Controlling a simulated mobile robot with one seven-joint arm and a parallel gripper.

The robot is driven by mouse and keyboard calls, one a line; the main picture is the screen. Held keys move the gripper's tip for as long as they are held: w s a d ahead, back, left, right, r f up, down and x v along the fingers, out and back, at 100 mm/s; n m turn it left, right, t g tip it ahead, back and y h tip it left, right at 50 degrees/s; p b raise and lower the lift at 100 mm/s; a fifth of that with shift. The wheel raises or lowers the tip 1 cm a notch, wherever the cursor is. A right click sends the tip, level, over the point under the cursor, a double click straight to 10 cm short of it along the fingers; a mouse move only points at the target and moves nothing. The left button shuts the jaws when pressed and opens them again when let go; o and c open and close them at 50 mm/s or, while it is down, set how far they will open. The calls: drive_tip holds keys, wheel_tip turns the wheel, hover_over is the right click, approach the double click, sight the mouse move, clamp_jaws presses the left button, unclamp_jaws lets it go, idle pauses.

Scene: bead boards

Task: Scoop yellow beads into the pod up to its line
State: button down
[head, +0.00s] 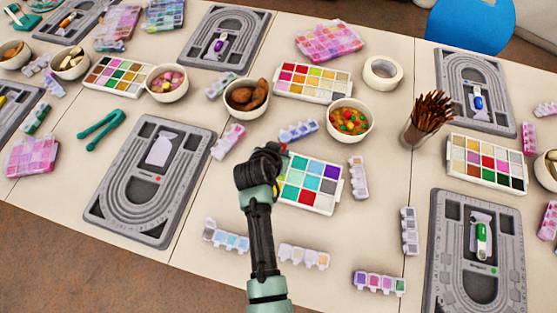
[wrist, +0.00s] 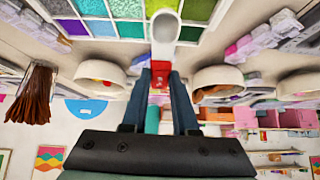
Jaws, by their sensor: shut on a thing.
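My gripper (wrist: 160,82) is shut on the red handle of a small scoop (wrist: 166,28). The scoop's white bowl points away from the jaws, and no coloured beads show in it. In the head view my gripper (head: 272,160) is at the upper left edge of a white bead tray (head: 334,204). This tray shows teal, purple, green, white and red compartments; no yellow one is clear, and my arm hides part of it. In the wrist view the bowl overlaps green compartments of the tray (wrist: 118,30). I cannot tell which container is the pod; no fill line is readable.
A grey bead board (head: 112,213) with a pale lavender shape lies to the left. Bowls of mixed beads (head: 350,137) and brown items (head: 246,107) stand behind. A cup of brown sticks (head: 428,122) stands to the right. Small lidded strips (head: 303,257) lie in front.

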drive_tip(key=shift+s+d+f, duration=0.1)
drive_tip(key=shift+d+f, duration=0.1)
drive_tip(key=shift+a+f+t+b, duration=0.25)
drive_tip(key=shift+f+t+b, duration=0.25)
drive_tip(key=shift+b, duration=0.6)
drive_tip(key=f+t+b, duration=0.1)
drive_tip(key=b, duration=0.2)
drive_tip(key=s+f+h+b, duration=0.1)
drive_tip(key=b, duration=0.2)
drive_tip(key=shift+s+a+t, duration=0.15)
drive_tip(key=shift+s+t, duration=0.1)
drive_tip(key=shift+t, duration=0.15)
drive_tip(key=shift+s+a+f+b, duration=0.1)
drive_tip(key=shift+s+f+b, duration=0.05)
drive_tip(key=shift+f+b, duration=0.45)
drive_tip(key=shift+s+a+f+b, duration=0.1)
drive_tip(key=shift+s+f+b, duration=0.05)
drive_tip(key=shift+f+b, duration=0.4)
drive_tip(key=shift+f, duration=0.1)
drive_tip(key=shift+d, duration=0.1)
